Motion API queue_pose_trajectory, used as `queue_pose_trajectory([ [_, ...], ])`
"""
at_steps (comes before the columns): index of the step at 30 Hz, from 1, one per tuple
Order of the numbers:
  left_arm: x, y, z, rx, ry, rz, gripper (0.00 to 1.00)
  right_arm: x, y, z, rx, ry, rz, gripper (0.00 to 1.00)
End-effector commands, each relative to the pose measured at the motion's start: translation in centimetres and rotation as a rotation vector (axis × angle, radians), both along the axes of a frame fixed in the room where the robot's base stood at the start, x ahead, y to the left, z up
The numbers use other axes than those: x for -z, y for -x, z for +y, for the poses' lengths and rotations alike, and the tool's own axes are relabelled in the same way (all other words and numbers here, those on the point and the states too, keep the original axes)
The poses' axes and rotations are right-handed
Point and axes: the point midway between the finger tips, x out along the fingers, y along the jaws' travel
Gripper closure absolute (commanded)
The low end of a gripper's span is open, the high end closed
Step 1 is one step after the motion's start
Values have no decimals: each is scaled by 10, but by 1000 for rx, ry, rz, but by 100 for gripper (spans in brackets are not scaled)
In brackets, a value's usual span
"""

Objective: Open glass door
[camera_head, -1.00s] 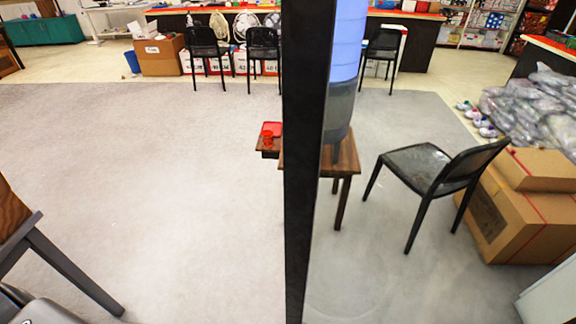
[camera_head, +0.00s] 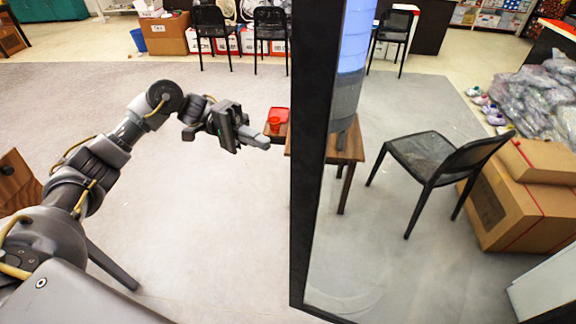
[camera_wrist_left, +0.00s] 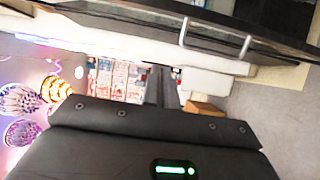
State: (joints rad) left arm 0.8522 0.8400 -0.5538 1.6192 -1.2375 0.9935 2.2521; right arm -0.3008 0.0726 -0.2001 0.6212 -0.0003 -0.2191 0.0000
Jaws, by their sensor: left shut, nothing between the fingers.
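The glass door (camera_head: 440,105) has a clear pane on the right of the head view, with a dark upright frame edge (camera_head: 313,150) near the middle. My left gripper (camera_head: 265,142) is shut and empty, just left of that edge in the picture; I cannot tell whether it touches the door. In the left wrist view its closed fingers (camera_wrist_left: 161,85) point away from the camera. A dark bar (camera_wrist_left: 130,22) with two silver posts (camera_wrist_left: 183,32) crosses the top there, seemingly a door handle, apart from the fingers. My right gripper is not in view.
Through the glass stand a wooden table (camera_head: 345,150) with a water jug, a black chair (camera_head: 435,165) and cardboard boxes (camera_head: 530,205). Grey carpet (camera_head: 215,240) is clear left of the door. A wooden chair (camera_head: 18,182) is at far left.

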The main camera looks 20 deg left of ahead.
Motion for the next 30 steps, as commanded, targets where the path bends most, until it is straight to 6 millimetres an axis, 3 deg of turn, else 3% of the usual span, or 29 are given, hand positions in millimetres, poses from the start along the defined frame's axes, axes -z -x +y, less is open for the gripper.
queue_pose_trajectory([
  [5, -5, 6, 1, 19, -14, 24, 100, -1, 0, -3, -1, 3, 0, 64],
  [11, -7, 10, -15, 21, -11, 23, 100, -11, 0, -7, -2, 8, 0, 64],
  [24, -8, 32, -99, 18, -9, 21, 100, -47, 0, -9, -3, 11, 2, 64],
  [30, -7, 60, -95, 16, -12, 22, 100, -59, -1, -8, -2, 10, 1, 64],
])
